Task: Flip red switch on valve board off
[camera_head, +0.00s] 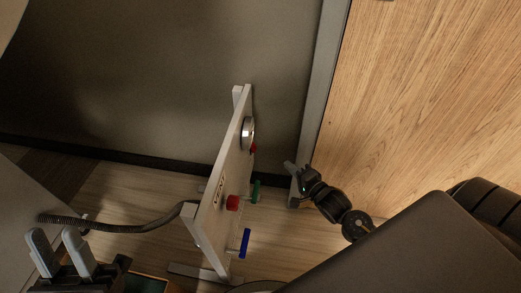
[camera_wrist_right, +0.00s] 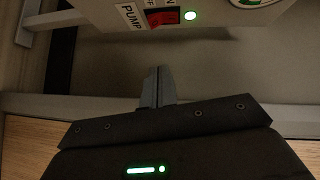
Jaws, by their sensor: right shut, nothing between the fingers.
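The white valve board (camera_head: 222,190) stands upright and is seen nearly edge-on in the head view. In the head view a small red part (camera_head: 253,149) below the gauge looks like this switch. Its rocker position is unclear. My right gripper (camera_head: 290,166) is shut and empty, to the right of the board and apart from it; its fingertips (camera_wrist_right: 156,72) point toward the board. My left gripper (camera_head: 60,245) is open at lower left.
The board also carries a round gauge (camera_head: 248,133), a red knob (camera_head: 233,202), a green lever (camera_head: 256,190) and a blue lever (camera_head: 245,242). A dark hose (camera_head: 130,227) runs from its back to the left. A wooden panel (camera_head: 430,90) stands at right.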

